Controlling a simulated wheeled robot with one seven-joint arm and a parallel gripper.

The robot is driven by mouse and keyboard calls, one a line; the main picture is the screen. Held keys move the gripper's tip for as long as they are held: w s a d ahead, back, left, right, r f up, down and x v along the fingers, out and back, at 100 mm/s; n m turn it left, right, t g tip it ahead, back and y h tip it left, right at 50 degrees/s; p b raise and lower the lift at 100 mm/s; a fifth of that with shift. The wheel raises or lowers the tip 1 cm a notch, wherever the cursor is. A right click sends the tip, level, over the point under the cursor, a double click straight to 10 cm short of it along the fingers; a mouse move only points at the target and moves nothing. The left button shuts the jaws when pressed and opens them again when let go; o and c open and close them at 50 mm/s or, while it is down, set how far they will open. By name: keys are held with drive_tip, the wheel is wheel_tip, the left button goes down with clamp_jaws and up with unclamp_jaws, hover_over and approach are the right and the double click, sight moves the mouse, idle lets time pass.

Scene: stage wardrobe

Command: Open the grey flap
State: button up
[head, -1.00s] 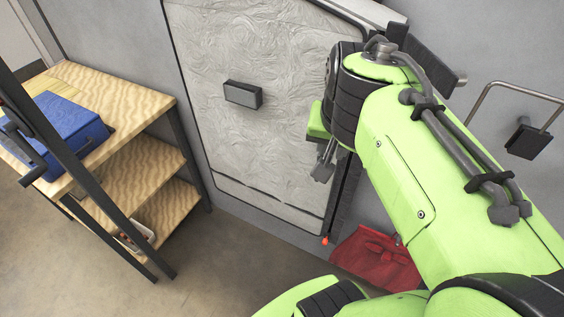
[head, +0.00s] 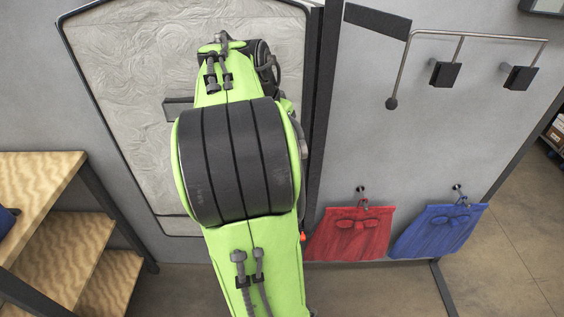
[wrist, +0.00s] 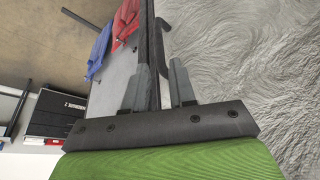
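The grey flap (head: 130,75) is a pale, swirl-textured panel with a dark border, set in the grey wall at the left of the head view. It looks closed. Its block-shaped handle (head: 178,108) shows only in part, left of my arm. The flap's textured face (wrist: 245,60) fills the right of the wrist view. My gripper (wrist: 160,75) has its two grey fingers apart, near the flap's dark edge strip (wrist: 151,45). A dark hooked piece (wrist: 166,45) shows beyond the fingers. I cannot tell whether the fingers touch anything. My arm hides the gripper in the head view.
A wooden shelf unit (head: 40,170) stands at the left. A red cloth (head: 350,235) and a blue cloth (head: 437,230) hang low on the wall at the right. A metal rail (head: 470,36) with dark blocks sticks out above them. Floor is open at the far right.

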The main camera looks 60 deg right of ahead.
drive_tip(key=b+x, duration=0.3)
drive_tip(key=x, duration=0.6)
clamp_jaws()
